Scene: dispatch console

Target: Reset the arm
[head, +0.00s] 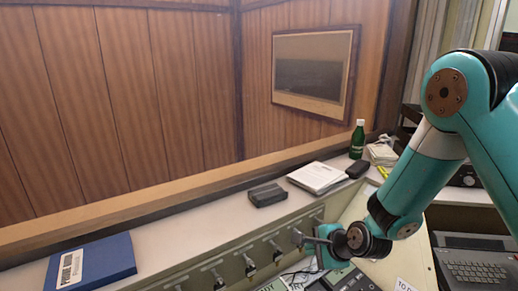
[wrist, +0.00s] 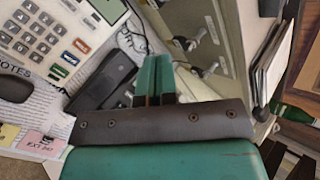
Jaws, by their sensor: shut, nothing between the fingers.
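My gripper (wrist: 154,66) shows in the wrist view with its two teal fingers side by side, shut and empty. In the head view my arm comes in from the right and bends down, so that my gripper hangs over the front of the console. The fingers are small there and partly hidden by the wrist. A black handset-like object (wrist: 104,76) lies close to the left of the fingers in the wrist view. A panel with metal levers (wrist: 208,38) stands beyond them; its levers (head: 250,265) also show in the head view.
On the ledge are a blue binder (head: 92,264), a dark box (head: 267,194), a stack of papers (head: 318,177), a black object (head: 357,169) and a green bottle (head: 357,139). A typewriter-like keyboard (head: 475,270) is at lower right. A keypad (wrist: 45,38) and sticky notes (wrist: 42,142) lie left.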

